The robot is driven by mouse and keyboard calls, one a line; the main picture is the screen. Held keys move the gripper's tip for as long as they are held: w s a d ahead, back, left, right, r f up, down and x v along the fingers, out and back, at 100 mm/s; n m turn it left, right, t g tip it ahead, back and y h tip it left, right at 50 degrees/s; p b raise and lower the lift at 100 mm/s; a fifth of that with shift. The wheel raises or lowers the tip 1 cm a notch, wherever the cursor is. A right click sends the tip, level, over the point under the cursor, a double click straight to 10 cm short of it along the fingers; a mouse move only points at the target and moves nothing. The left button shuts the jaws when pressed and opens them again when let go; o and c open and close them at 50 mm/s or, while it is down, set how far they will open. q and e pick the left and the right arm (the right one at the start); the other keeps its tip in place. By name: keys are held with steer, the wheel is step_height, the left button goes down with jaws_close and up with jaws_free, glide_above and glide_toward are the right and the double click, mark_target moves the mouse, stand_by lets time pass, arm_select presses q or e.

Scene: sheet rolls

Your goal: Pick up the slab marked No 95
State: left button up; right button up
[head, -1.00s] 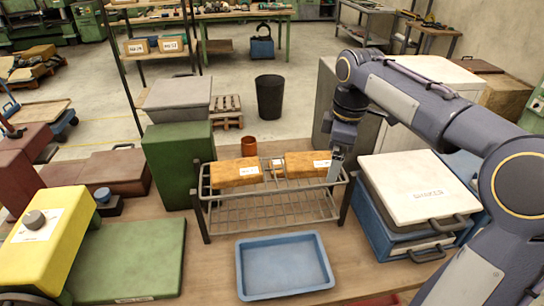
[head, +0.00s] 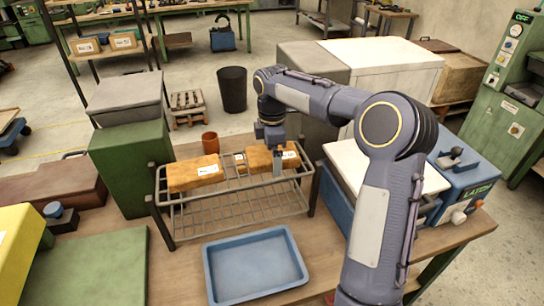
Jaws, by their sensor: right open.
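Two orange slabs with white labels lie on the upper level of a grey wire rack (head: 235,211): a left slab (head: 193,174) and a right slab (head: 258,162). A small orange piece with a label (head: 240,165) sits between them. The labels are too small to read, so I cannot tell which slab is No 95. The gripper hides part of that slab. I cannot tell whether it touches it. My left gripper is not in view.
A blue tray (head: 255,262) lies in front of the rack. A green box (head: 132,168) stands left of it and a brown cup (head: 210,142) behind it. A white-lidded blue case (head: 340,165) is at the right, partly behind my arm.

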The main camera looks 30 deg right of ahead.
steer(key=c, duration=1.3)
steer(key=shift+r, duration=0.1)
